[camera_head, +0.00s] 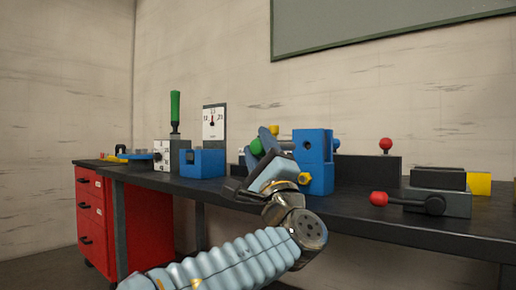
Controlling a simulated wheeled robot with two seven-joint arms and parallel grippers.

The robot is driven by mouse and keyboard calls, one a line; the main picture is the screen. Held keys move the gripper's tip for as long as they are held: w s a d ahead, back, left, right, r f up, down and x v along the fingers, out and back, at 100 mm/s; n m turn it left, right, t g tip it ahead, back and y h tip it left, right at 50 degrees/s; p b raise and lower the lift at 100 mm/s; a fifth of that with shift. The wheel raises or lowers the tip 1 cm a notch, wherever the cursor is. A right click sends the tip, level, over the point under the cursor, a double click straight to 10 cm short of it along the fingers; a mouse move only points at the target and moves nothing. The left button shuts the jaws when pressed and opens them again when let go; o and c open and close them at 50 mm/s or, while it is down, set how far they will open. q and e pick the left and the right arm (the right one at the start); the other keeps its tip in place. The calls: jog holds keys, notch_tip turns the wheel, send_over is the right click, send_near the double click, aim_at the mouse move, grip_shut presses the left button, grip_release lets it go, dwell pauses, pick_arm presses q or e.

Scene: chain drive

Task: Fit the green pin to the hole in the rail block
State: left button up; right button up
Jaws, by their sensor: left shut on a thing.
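My left gripper (267,146) reaches up over the bench from below, in front of the tall blue block. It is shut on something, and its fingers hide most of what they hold. A round green piece (257,146), which looks like the head of the green pin, shows right at the fingers. The tall blue block (313,148), with a hole in its upper face, stands just right of the gripper; it may be the rail block. I cannot tell whether the green piece touches it. My right gripper is not in view.
A dark bench (400,222) runs across, with red drawers (90,209) at left. A green upright handle (175,108), a dial gauge (214,122) and a blue U-shaped block (202,163) stand left. A grey vise-like block (440,195) with a red-knobbed lever (379,199) sits right.

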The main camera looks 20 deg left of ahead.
pick_arm(q)
jog(key=shift+s+f+b, duration=0.15)
jog(key=shift+b, duration=0.3)
jog(key=shift+w+d+p, duration=0.3)
jog(key=shift+w+p, duration=0.3)
jog(key=shift+w, duration=0.3)
jog(key=shift+w+d+p, duration=0.35)
jog(key=shift+w+p, duration=0.25)
jog(key=shift+w, duration=0.35)
jog(key=shift+w+d+p, duration=0.3)
jog(key=shift+w+p, duration=0.3)
jog(key=shift+w, duration=0.3)
jog(key=shift+b, duration=0.45)
